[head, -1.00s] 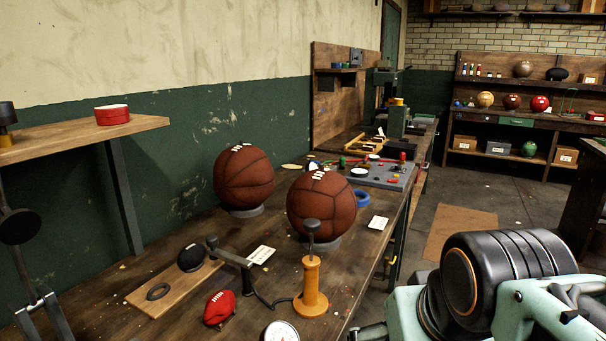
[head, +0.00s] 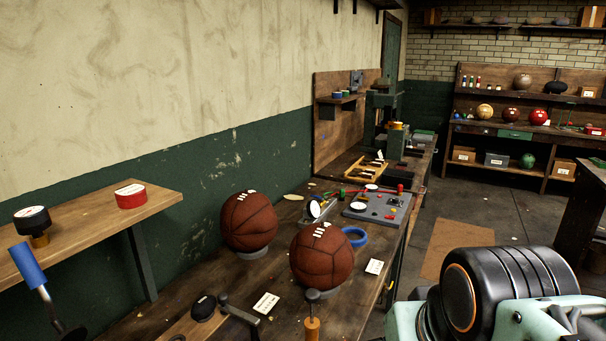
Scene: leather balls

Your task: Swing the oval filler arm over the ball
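A dark metal arm with an upright knob at one end (head: 238,313), likely the oval filler arm, extends at the bottom of the head view. Its knob end is beside a small black oval ball (head: 204,307), and the arm is not over the ball. The ball lies on a pale wooden board (head: 178,327), partly cut off by the frame edge. Two large brown laced balls stand on grey rings behind, one on the left (head: 249,222) and one on the right (head: 321,256). My gripper is not in view; only my green and black arm links show at lower right.
An orange-handled pump (head: 312,326) stands right of the filler arm, cut off below. White cards lie on the bench, one near the arm (head: 266,303). Open floor lies right of the bench.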

